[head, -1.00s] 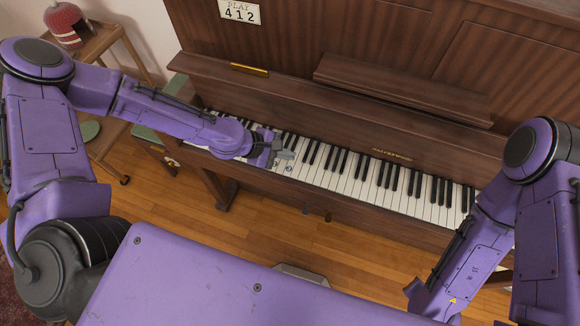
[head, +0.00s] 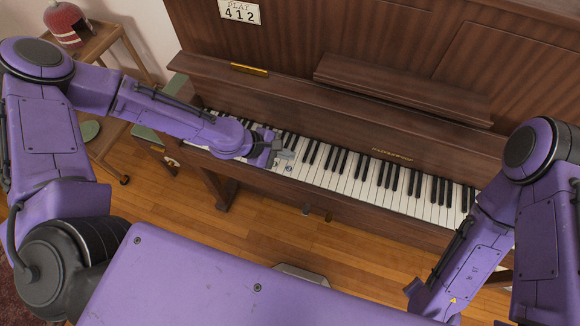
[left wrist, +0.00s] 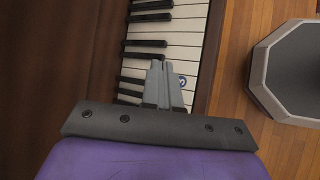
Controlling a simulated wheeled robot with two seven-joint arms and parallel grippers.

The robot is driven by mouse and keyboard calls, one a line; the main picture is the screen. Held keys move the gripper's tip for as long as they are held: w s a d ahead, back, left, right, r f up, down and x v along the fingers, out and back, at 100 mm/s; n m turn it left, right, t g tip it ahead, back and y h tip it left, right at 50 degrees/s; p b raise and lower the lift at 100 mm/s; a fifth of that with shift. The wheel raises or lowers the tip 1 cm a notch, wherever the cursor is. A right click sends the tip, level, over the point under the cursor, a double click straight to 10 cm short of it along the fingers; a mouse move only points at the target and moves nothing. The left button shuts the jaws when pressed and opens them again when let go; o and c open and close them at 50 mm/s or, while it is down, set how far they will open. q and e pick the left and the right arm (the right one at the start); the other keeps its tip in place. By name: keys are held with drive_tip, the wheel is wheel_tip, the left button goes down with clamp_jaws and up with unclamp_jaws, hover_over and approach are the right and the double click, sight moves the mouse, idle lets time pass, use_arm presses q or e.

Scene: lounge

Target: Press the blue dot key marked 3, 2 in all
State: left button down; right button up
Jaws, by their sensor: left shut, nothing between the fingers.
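The piano keyboard (head: 345,180) runs across the middle of the head view. A blue dot (head: 290,168) sits on a white key near the left gripper; its mark is too small to read there. The blue dot also shows in the left wrist view (left wrist: 182,81), just right of the fingers. My left gripper (head: 285,154) is shut and empty over the keys beside the dot, and its fingers (left wrist: 160,68) partly cover nearby keys. I cannot tell whether the fingertips touch a key. Other marked keys may be hidden by the left arm. My right gripper is not in view.
A wooden stand (head: 95,45) with a red object (head: 65,22) is at the upper left. Wooden floor (head: 270,235) lies in front. The keys right of the left gripper are uncovered.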

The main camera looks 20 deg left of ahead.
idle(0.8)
use_arm(q)
drive_tip(key=shift+m+g+y, duration=0.6)
drive_tip(key=shift+y, duration=0.2)
drive_tip(key=s+f, duration=0.5)
drive_tip(key=shift+s+d, duration=0.15)
drive_tip(key=shift+s, duration=0.2)
drive_tip(key=s+a+f+m+g+y, duration=0.1)
drive_tip(key=s+a+f+m+y, duration=0.15)
drive_tip(key=s+f, duration=0.4)
drive_tip(key=s+a+f+m+y+b, duration=0.1)
drive_tip(key=s+a+m+y, duration=0.4)
drive_tip(key=s+a, duration=0.6)
drive_tip(key=a+y+b, duration=0.1)
drive_tip(key=a+y, duration=0.1)
drive_tip(key=a, duration=0.1)
drive_tip(key=shift+f, duration=0.3)
